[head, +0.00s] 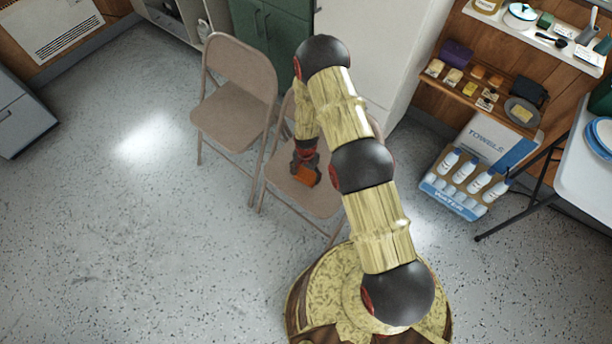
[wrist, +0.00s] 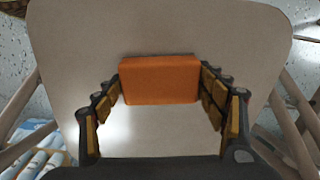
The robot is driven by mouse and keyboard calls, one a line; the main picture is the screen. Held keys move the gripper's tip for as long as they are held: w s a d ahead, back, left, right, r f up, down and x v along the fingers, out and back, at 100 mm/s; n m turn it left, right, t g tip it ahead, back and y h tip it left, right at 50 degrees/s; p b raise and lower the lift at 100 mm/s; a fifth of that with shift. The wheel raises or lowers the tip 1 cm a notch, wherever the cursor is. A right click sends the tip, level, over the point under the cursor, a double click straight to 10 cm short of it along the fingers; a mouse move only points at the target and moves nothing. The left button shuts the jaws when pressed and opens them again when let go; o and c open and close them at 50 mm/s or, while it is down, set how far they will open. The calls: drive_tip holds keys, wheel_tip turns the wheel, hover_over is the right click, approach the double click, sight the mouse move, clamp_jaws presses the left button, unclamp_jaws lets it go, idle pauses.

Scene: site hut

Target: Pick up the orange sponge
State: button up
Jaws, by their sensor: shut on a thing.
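The orange sponge (wrist: 160,80) is a rectangular block between the two fingers of my gripper (wrist: 161,92) in the wrist view. The fingers press on its left and right ends. Behind it is the beige seat of a folding chair (wrist: 80,40). In the head view, my gripper (head: 307,172) is over the seat of the right-hand folding chair (head: 322,203), and the orange sponge (head: 306,176) shows at its tip. I cannot tell whether the sponge touches the seat or is just above it.
A second folding chair (head: 232,115) stands to the left. A white fridge-like cabinet (head: 375,50) and a green cabinet (head: 285,40) stand behind. A bottle carton (head: 455,196) and a white table (head: 590,165) are at the right. The floor at left is clear.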

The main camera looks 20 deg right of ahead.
sight(306, 174)
drive_tip(key=shift+r, duration=0.1)
drive_tip(key=shift+r, duration=0.25)
wheel_tip(306, 174, up, 2)
drive_tip(key=shift+r+p, duration=0.15)
drive_tip(key=shift+p, duration=0.7)
drive_tip(key=s+a+r+p, duration=0.4)
drive_tip(key=s+r, duration=0.6)
drive_tip(key=s, duration=0.3)
drive_tip(key=shift+a+p, duration=0.35)
drive_tip(key=shift+a, duration=0.35)
drive_tip(key=o, duration=0.4)
drive_tip(key=c, duration=0.3)
